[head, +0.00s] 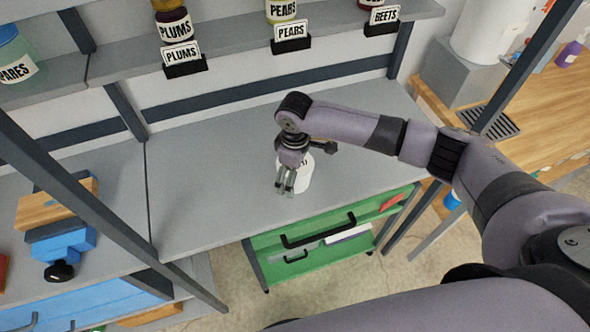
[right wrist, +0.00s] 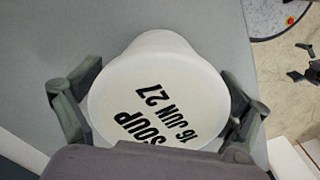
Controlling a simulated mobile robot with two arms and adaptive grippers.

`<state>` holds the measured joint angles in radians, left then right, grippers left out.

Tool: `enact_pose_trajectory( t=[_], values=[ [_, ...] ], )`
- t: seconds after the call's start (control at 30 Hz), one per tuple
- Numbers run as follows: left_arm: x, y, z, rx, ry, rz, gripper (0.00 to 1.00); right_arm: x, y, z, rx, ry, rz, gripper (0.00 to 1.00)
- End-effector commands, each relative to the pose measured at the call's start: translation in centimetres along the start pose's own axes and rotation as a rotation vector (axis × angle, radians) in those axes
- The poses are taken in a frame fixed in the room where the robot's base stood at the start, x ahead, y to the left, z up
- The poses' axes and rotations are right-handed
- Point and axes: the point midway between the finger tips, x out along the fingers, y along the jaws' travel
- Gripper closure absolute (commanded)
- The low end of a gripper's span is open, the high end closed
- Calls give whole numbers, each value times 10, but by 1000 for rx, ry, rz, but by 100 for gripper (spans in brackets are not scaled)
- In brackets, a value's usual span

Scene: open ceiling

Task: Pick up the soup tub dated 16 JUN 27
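A white soup tub (head: 304,177) stands on the grey worktop (head: 215,190), near its front edge, partly hidden behind my right gripper (head: 286,187) in the head view. In the right wrist view the tub's round lid (right wrist: 115,95) reads SOUP, 16 JUN 27. My right gripper's fingers (right wrist: 162,72) are spread wide on either side of the tub. Small gaps show between the fingertips and the tub's side, so the gripper looks open around it. Part of the lid is hidden by the gripper's body. My left gripper is not in view.
A shelf above holds jars labelled PLUMS (head: 176,27) and PEARS (head: 282,10). A green drawer cabinet (head: 280,262) stands below the worktop's front edge. A blue clamp-like tool (head: 62,245) is at the left. The worktop around the tub is clear.

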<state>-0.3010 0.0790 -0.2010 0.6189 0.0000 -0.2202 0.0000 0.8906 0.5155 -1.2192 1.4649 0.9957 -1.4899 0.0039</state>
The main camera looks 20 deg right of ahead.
Motion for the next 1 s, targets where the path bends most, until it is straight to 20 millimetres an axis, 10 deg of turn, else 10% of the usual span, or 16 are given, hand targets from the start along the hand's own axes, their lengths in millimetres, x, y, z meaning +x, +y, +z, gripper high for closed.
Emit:
enact_pose_trajectory(
  t=[1.0],
  values=[
    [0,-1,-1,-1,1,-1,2,0,0,0,0,-1,-2,68]
  ],
)
